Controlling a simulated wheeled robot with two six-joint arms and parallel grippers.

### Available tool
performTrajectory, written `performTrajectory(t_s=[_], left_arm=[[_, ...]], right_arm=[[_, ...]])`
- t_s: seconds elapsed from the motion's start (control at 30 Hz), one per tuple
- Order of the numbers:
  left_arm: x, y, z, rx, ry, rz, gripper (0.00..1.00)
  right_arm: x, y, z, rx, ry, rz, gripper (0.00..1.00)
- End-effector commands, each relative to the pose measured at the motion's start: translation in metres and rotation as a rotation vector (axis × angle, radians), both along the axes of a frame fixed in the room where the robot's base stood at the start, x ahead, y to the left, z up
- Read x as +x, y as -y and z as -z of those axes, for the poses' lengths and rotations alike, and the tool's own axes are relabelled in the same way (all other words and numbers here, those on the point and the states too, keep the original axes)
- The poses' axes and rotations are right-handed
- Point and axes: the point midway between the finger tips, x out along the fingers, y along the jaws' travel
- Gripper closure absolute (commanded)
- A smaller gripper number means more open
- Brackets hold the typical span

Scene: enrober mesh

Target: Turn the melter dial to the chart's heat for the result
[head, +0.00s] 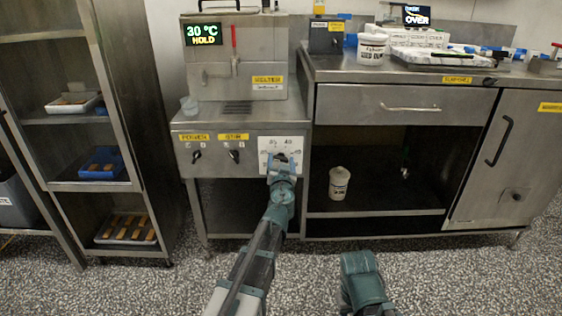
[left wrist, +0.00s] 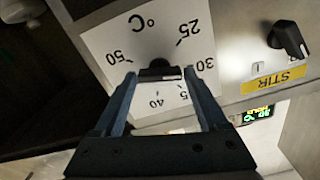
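The melter (head: 236,65) stands at centre left, its display (head: 203,34) reading 30 °C HOLD. The white dial plate (head: 270,146) is on its front panel. In the left wrist view the plate is upside down, with marks including 25, 30, 40 and 50. The black dial knob (left wrist: 160,70) sits between the fingertips of my left gripper (left wrist: 160,76); it also shows in the head view (head: 281,162). The fingers flank the knob closely; I cannot tell whether they press on it. The knob's pointer is hidden. My right gripper's fingers do not show. I see no readable chart.
The POWER knob (head: 196,154) and STIR knob (head: 234,155) are left of the dial. A small screen (head: 416,16) showing OVER stands on the right counter near a white tub (head: 371,49). Another tub (head: 339,183) is on the lower shelf. A tray rack (head: 122,120) stands left.

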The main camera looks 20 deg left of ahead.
Motion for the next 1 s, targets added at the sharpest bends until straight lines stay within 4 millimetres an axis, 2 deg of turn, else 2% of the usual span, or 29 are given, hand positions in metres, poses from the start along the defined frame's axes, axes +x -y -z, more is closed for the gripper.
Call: performTrajectory(t_s=[0.03, 0.33, 0.67, 1.0], left_arm=[[-0.0001, 0.0, 0.0, 0.0, 0.0, 0.0, 0.36], [-0.0001, 0.0001, 0.0, 0.0, 0.0, 0.0, 0.9], [0.0, 0.0005, 0.0, 0.058, -0.016, 0.0, 0.91], [0.0005, 0.0018, 0.0006, 0.312, -0.089, 0.001, 0.91]], right_arm=[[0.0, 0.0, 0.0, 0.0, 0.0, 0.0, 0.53], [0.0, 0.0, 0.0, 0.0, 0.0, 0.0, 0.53], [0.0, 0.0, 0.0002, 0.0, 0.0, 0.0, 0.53], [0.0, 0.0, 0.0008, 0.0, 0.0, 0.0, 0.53]])
